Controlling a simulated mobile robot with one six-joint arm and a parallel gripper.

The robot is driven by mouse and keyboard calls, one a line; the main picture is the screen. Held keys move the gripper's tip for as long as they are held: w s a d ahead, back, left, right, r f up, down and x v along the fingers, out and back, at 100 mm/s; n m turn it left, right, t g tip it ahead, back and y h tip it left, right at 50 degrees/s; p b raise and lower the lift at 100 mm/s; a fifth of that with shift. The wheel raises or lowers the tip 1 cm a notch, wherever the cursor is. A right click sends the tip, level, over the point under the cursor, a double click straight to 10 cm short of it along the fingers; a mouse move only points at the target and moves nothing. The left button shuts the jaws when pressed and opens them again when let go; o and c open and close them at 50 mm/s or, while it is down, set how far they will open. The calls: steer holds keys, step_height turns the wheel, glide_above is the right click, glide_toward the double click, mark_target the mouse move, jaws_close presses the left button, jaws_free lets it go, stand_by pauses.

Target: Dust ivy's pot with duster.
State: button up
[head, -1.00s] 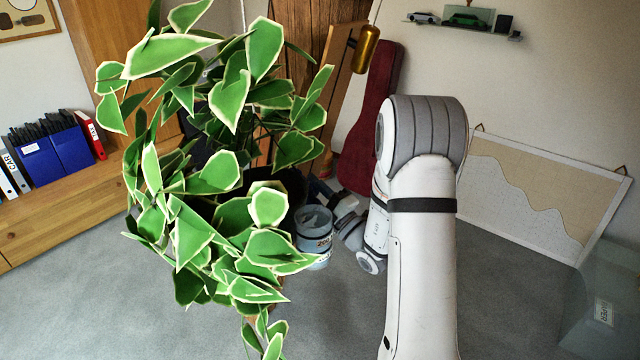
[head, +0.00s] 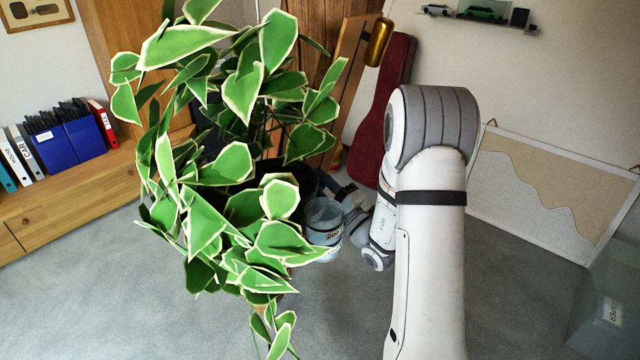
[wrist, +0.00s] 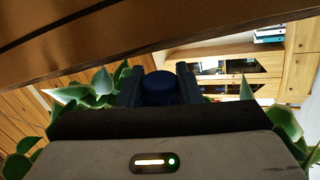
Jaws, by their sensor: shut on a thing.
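The ivy (head: 235,165), with pale-edged green leaves, hangs at the left centre of the head view. Its leaves cover most of its pot, and I cannot make out the pot's outline. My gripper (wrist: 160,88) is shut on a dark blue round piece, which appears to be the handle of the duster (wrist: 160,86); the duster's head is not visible.
A large brown surface (wrist: 120,35) crosses the top of the wrist view; I cannot tell what it is. A bucket (head: 324,222) stands on the floor behind the ivy. A framed board (head: 540,190) leans at right.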

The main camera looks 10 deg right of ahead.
steer(key=shift+s+a+r, duration=0.2)
steer(key=shift+s+a, duration=0.3)
steer(key=shift+a, duration=0.2)
steer(key=shift+r+p, duration=0.1)
steer(key=shift+p, duration=0.25)
steer(key=r+p, duration=0.3)
steer(key=shift+w+d+r+p, duration=0.2)
steer(key=shift+d+r+p, duration=0.1)
steer(key=shift+p, duration=0.1)
steer(key=shift+f, duration=0.1)
steer(key=shift+s+a+f+b, duration=0.15)
steer(key=shift+f+b, duration=0.2)
steer(key=shift+f, duration=0.25)
steer(key=shift+s+a+f+b, duration=0.15)
steer(key=shift+f+b, duration=0.2)
steer(key=shift+f, duration=0.3)
steer(key=shift+a+f+b, duration=0.15)
steer(key=shift+f+b, duration=0.2)
steer(key=shift+f, duration=0.25)
steer(key=shift+w+d+f, duration=0.15)
steer(key=shift+w+d, duration=0.4)
steer(key=shift+d, duration=0.25)
steer(key=shift+w+d+f, duration=0.2)
steer(key=shift+w+d, duration=0.4)
steer(key=shift+d, duration=0.2)
steer(key=shift+w+d+f, duration=0.15)
steer(key=shift+w+d, duration=0.4)
steer(key=shift+d, duration=0.25)
steer(key=shift+d, duration=0.1)
